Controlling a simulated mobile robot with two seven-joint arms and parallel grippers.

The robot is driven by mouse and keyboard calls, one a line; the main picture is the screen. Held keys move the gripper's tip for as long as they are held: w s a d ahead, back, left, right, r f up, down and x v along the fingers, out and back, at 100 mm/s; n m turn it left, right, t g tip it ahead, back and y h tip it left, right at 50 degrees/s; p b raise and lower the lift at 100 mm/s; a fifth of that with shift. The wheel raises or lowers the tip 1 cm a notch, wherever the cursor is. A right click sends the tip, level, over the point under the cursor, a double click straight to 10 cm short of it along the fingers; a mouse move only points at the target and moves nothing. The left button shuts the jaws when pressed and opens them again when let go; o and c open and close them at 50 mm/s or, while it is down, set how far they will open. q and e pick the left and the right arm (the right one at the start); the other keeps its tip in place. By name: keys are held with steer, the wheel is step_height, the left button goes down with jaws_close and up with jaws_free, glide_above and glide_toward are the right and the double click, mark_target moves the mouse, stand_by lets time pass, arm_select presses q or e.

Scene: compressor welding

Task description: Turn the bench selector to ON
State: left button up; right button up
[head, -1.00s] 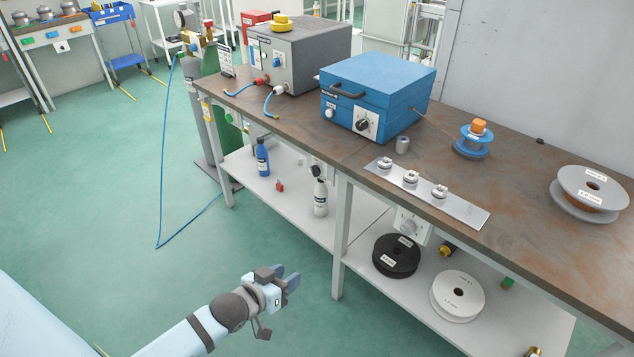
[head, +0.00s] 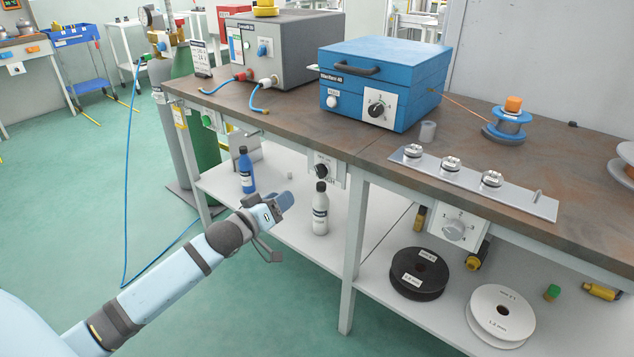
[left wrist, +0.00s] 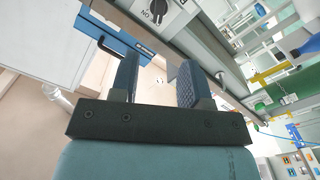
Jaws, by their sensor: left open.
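The bench selector is a black knob (head: 322,171) on a small white plate on the bench's front edge, left of the middle leg. The pointer's setting is too small to read in the head view. The left wrist view shows a black knob (left wrist: 157,13) on a white plate at the top edge, partly cut off, with lettering beside it. My left gripper (head: 284,204) is open and empty, below and to the left of the selector, apart from it. Its two fingers (left wrist: 156,82) stand apart in the left wrist view. My right gripper is not in view.
A white bottle (head: 320,210) and a blue bottle (head: 246,172) stand on the lower shelf near my gripper. A grey dial (head: 455,230) is farther right on the bench front. The blue box (head: 385,75) above has its own knob. The floor left of the bench is mostly clear.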

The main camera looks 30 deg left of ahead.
mark_target(318, 173)
arm_select(q)
steer(key=w+b, duration=0.1)
steer(key=w, duration=0.3)
steer(key=w+b, duration=0.1)
steer(key=w, duration=0.4)
steer(key=w+d+b, duration=0.1)
steer(key=w+b, duration=0.1)
steer(key=w, duration=0.2)
steer(key=shift+w, duration=0.4)
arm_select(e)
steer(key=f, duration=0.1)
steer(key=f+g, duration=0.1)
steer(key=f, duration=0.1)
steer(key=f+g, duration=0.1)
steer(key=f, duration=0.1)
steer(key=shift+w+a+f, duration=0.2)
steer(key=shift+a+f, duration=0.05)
arm_select(q)
jaws_close()
steer(key=shift+r, duration=0.1)
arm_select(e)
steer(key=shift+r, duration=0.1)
